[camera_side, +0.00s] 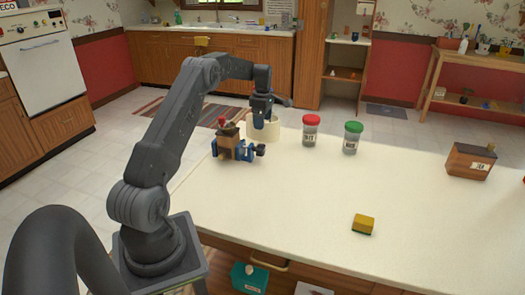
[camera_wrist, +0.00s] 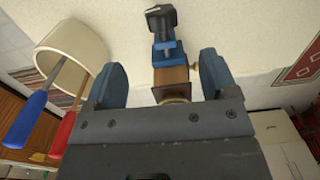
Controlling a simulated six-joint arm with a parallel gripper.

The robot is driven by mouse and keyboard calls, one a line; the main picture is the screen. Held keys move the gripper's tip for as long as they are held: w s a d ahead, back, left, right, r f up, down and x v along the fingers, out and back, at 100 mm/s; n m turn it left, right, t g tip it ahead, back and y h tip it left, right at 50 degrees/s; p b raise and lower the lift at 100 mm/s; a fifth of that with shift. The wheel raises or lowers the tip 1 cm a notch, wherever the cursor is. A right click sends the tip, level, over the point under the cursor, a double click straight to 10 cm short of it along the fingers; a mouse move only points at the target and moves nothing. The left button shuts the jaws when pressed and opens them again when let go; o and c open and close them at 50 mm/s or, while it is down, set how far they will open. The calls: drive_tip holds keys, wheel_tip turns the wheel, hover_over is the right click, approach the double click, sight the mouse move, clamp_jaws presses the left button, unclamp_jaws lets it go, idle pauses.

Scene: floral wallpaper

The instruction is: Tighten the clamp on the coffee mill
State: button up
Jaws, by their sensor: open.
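The coffee mill (camera_side: 229,143) stands near the left edge of the white counter. It has a brown and blue body and something red at its top. A blue clamp (camera_side: 247,152) with a dark knob sticks out on its right side. In the wrist view, the blue clamp (camera_wrist: 172,51) and its black knob (camera_wrist: 160,18) show beyond a brown part, between my fingers in the picture. My gripper (camera_side: 263,119) points down, above and slightly right of the mill. My gripper (camera_wrist: 162,78) is open, with its blue fingers apart and nothing held. I cannot tell the depth gap.
A cream crock (camera_wrist: 70,43) stands close behind the mill, with blue-handled and red-handled tools in the wrist view. A red-lidded jar (camera_side: 311,130) and a green-lidded jar (camera_side: 352,137) stand to the right. The counter's middle is clear.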

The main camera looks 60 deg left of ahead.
sight(263, 150)
wheel_tip(263, 150, down, 14)
drive_tip(key=shift+s+d+r, duration=0.1)
drive_tip(key=shift+r, duration=0.15)
idle(0.3)
drive_tip(key=c, duration=0.9)
